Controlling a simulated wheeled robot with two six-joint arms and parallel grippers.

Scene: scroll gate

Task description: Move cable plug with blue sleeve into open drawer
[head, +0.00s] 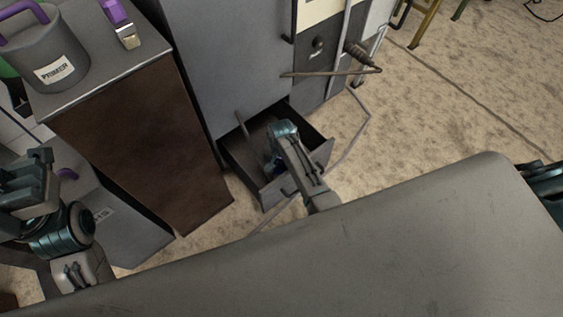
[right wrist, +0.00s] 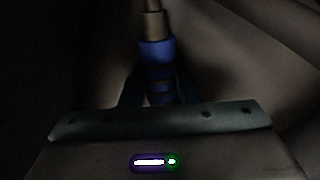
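The open drawer (head: 308,163) sticks out low from the grey cabinet, its inside dark. My right gripper (head: 275,168) reaches down into the drawer space, and its fingertips are mostly hidden in the head view. In the right wrist view the cable plug with the blue sleeve (right wrist: 157,50) stands between my dark fingers, which close in on both sides of it. A tan part of the plug or cable extends beyond the sleeve. The wrist picture is very dark, so whether the plug touches the drawer floor cannot be told. Parts of my left arm show at the left edge; its fingertips are not clear.
The grey cabinet (head: 232,60) rises behind the drawer. A brown-sided counter (head: 140,135) on the left carries a grey canister (head: 42,50) with a purple handle. A thin grey line, perhaps cable, runs over the floor right of the drawer. Open floor (head: 450,110) lies right.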

